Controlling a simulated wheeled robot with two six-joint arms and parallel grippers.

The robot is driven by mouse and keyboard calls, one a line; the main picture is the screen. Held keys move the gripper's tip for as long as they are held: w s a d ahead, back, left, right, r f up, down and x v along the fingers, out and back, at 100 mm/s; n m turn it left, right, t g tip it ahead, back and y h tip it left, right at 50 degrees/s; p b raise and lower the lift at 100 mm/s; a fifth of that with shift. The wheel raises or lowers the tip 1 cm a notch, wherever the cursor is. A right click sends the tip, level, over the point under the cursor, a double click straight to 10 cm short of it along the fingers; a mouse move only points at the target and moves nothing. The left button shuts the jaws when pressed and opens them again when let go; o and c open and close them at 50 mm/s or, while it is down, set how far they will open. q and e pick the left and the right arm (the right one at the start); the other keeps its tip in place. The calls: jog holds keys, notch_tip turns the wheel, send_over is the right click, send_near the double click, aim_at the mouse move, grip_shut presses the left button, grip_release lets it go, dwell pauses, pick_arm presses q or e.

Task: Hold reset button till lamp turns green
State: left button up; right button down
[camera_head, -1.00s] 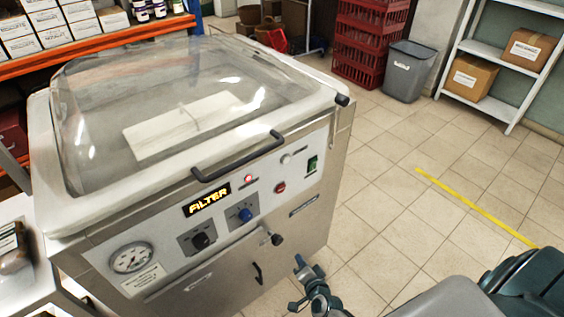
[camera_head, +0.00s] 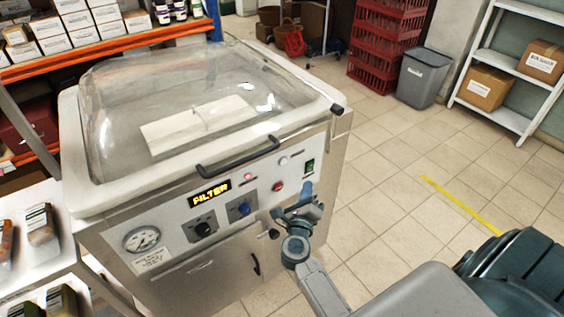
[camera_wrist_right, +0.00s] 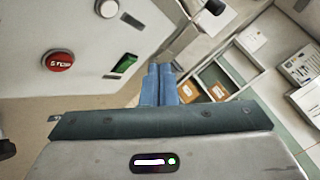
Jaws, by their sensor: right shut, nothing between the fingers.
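A small lamp (camera_head: 248,176) above the panel's middle glows red. A pale round button (camera_head: 283,160) sits right of the lamp; it also shows at the top of the right wrist view (camera_wrist_right: 107,8). I cannot read a reset label on it. A red button (camera_head: 278,187), marked STOP in the wrist view (camera_wrist_right: 58,61), lies below it. My right gripper (camera_head: 307,189) is shut and empty, in front of the panel's right end, apart from the pale button. My left gripper is out of view.
A green switch (camera_head: 310,166) is close to my right gripper in the picture. A black lid handle (camera_head: 238,157) juts from the front edge. A black knob (camera_head: 203,229) and a blue knob (camera_head: 240,209) stick out lower. The tiled floor (camera_head: 400,190) at right is open.

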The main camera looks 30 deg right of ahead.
aim_at(283, 162)
jog(key=shift+w+f, duration=0.1)
jog(key=shift+w, duration=0.1)
jog(key=w+b, duration=0.1)
jog(key=w, duration=0.7)
jog(key=shift+w+a+b, duration=0.3)
jog(key=shift+a+b, duration=0.05)
jog(key=shift+b, duration=0.05)
dwell(1.8)
jog(key=shift+w, duration=0.4)
jog(key=shift+w, duration=0.4)
dwell(4.0)
